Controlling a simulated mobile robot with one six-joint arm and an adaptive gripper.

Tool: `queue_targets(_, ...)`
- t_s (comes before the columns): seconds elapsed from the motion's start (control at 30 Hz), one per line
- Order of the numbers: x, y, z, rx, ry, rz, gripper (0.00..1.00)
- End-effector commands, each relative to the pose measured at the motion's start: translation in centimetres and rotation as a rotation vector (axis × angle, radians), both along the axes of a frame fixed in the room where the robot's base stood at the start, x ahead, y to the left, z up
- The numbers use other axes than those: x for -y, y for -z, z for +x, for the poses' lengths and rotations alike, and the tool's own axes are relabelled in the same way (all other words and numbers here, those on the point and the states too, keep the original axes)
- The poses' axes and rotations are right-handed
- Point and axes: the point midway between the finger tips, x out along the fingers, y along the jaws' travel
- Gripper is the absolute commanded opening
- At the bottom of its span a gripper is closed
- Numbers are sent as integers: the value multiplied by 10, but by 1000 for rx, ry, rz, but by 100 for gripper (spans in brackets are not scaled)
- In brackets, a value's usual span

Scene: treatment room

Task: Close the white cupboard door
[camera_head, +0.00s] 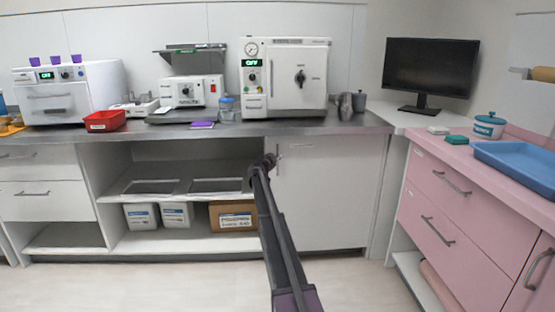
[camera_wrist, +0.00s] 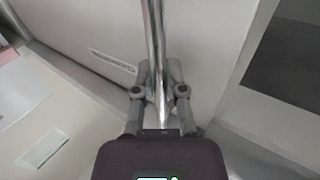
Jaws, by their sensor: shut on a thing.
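The white cupboard door (camera_head: 325,195) stands below the counter, right of the open shelves, in the head view. How far it stands ajar I cannot tell. It also shows in the wrist view as a pale panel (camera_wrist: 95,35). A shiny metal bar handle (camera_wrist: 154,40) runs down between my fingers in the wrist view. My gripper (camera_head: 270,160) is at the door's upper left edge in the head view. In the wrist view my gripper (camera_wrist: 160,92) is shut on the handle. My arm hides part of the door's left edge.
Open shelves (camera_head: 170,205) to the left hold white containers (camera_head: 176,214) and a brown box (camera_head: 233,216). The grey counter (camera_head: 215,131) above carries an autoclave (camera_head: 300,85). Pink drawers (camera_head: 455,215) stand at the right. The floor (camera_head: 165,285) in front is clear.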

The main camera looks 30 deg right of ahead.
Motion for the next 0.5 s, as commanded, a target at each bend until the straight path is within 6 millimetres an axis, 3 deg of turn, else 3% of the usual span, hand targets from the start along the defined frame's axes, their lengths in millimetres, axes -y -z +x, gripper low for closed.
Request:
queue_targets(0.03, -6, -1, 15, 0, -29, -1, 0)
queue_targets(0.07, -5, -1, 15, 0, -29, -1, 0)
queue_targets(0.1, -5, -1, 15, 0, -29, -1, 18)
queue_targets(0.2, -4, -1, 15, 0, -27, -1, 48)
queue_targets(0.5, 0, 0, 9, 0, -20, 0, 51)
